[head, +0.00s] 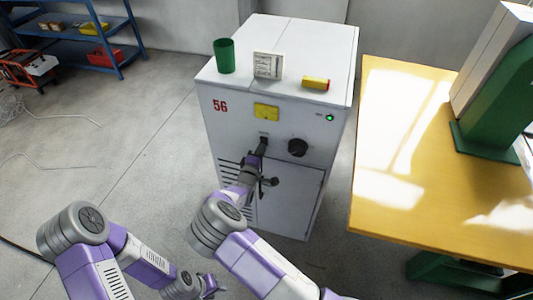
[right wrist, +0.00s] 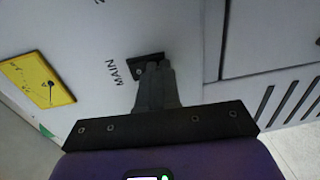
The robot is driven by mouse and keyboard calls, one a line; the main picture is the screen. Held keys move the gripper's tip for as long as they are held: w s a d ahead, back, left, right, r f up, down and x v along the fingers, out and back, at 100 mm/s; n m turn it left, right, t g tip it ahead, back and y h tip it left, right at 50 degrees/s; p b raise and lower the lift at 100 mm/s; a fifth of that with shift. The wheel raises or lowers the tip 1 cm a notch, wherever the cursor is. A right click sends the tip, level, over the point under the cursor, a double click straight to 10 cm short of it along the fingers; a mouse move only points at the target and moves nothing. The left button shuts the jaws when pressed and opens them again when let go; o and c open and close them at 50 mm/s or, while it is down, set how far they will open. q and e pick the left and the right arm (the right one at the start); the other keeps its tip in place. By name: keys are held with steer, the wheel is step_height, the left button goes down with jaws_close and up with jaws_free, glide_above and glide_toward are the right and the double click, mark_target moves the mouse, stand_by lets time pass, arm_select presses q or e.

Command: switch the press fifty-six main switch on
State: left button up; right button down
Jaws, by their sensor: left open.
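The white press cabinet marked 56 (head: 230,135) stands in the middle of the head view. My right gripper (head: 263,142) is at its front, left of the round black knob. In the right wrist view its fingers (right wrist: 155,85) look closed together. Their tips are at the small black main switch (right wrist: 148,59), under the word MAIN. They cover part of the switch, so its position and any contact are hard to tell. A green lamp (head: 330,117) glows at the cabinet's upper right. My left gripper (head: 210,287) is open, low in the head view, away from the cabinet.
A round black knob (head: 298,147) and a yellow meter (head: 266,112) are on the front panel. A yellow table (head: 400,215) is close on the right.

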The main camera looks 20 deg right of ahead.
steer(key=shift+s, duration=0.1)
steer(key=f+p+v, duration=0.1)
steer(key=f+v, duration=0.1)
steer(key=v, duration=1.1)
steer(key=shift+s+a+f, duration=0.2)
steer(key=shift+s+f, duration=0.05)
steer(key=shift+s, duration=0.1)
